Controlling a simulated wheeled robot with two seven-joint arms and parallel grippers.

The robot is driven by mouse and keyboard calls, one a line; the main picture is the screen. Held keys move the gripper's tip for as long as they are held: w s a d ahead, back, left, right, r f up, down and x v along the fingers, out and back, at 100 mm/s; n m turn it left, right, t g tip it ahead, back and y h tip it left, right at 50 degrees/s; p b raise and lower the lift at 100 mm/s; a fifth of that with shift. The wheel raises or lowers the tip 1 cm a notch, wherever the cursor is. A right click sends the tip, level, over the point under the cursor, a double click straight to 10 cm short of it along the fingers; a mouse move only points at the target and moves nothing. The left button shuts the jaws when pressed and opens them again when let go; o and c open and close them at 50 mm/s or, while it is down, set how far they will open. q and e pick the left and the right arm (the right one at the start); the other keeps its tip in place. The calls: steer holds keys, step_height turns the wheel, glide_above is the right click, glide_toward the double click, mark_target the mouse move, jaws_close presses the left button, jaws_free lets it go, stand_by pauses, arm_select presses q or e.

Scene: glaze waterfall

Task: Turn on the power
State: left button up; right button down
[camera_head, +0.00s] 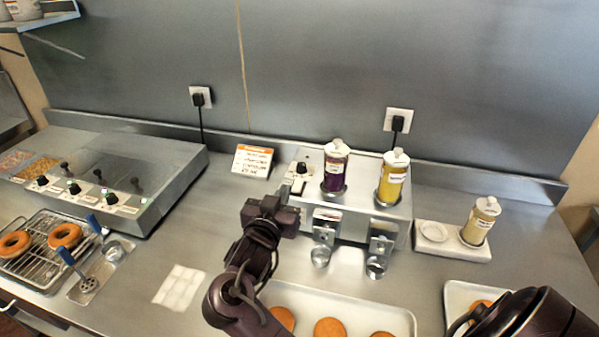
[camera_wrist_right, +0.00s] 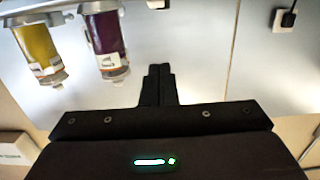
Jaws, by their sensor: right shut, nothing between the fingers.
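The glaze dispenser (camera_head: 355,200) is a steel unit at the centre right of the counter. Its left end has a white control panel with a black knob (camera_head: 301,168) and a small dark-and-white switch (camera_head: 297,187) below it. My right gripper (camera_head: 283,194) is shut and empty, just in front of the panel. Its closed fingers (camera_wrist_right: 159,70) show in the wrist view. My left gripper is out of view.
An orange-topped card (camera_head: 252,160) stands left of the dispenser. A fryer-like unit (camera_head: 120,175) with several knobs is at the left. A tray (camera_head: 390,312) of doughnuts lies in front. A third bottle (camera_head: 480,222) stands on a white block at right. Wall plugs (camera_head: 398,122) are behind.

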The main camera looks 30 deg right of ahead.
steer(key=p, duration=0.3)
glide_above(296, 188)
steer(key=shift+s+a+f, duration=0.1)
steer(key=shift+s+a, duration=0.25)
steer(key=shift+s, duration=0.05)
steer(key=f, duration=0.1)
steer(key=f+p, duration=0.1)
steer(key=shift+w+d+f, duration=0.3)
steer(key=shift+d, duration=0.05)
steer(key=shift+f+p, duration=0.3)
steer(key=shift+f, duration=0.6)
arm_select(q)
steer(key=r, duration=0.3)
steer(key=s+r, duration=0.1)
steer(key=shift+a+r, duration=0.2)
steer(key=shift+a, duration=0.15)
arm_select(e)
steer(key=shift+w, duration=0.1)
